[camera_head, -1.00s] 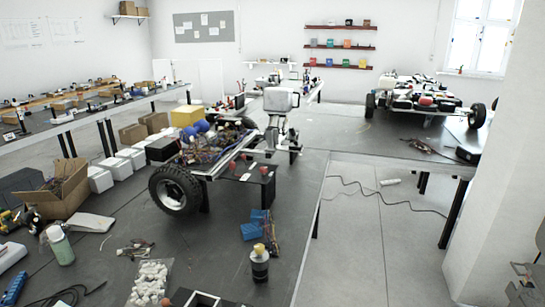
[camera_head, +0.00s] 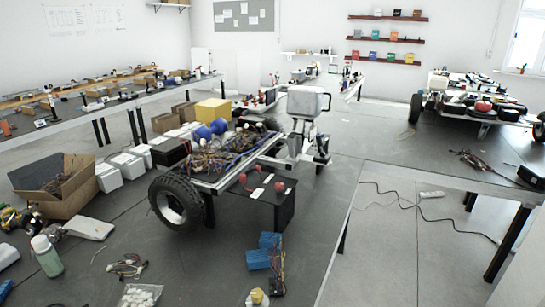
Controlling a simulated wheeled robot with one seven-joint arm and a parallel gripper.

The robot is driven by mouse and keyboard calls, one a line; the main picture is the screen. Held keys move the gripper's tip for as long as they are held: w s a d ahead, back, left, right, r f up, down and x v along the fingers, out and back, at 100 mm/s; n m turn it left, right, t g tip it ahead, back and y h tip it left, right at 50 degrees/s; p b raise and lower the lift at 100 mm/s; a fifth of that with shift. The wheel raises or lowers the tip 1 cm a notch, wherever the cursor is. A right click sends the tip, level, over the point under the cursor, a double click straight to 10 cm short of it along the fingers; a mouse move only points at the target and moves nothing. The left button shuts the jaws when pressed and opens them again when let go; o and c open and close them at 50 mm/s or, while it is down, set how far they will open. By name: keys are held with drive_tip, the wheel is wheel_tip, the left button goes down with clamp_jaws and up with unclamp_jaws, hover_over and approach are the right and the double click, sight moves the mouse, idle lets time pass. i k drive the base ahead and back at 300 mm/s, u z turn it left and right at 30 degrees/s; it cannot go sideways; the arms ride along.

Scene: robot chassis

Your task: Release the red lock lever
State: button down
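A robot chassis with a black wheel (camera_head: 178,201) and open wiring (camera_head: 210,155) stands on the dark table. Small red knob-like parts sit on a black panel (camera_head: 262,197) at its near right side. One red part (camera_head: 243,178) is at the left and another red part (camera_head: 280,187) is at the right. They are too small to tell which is the lock lever or how it is set. My gripper is not in view.
Blue blocks (camera_head: 264,250) with wires and a yellow-topped item (camera_head: 257,298) lie in front of the chassis. A cardboard box (camera_head: 58,185) and a green bottle (camera_head: 47,256) are at left. A second chassis (camera_head: 480,105) stands at far right. A cable crosses the right floor.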

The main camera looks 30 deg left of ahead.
sight(258, 168)
drive_tip(key=z, duration=0.05)
drive_tip(key=i, duration=2.05)
drive_tip(key=u, duration=4.65)
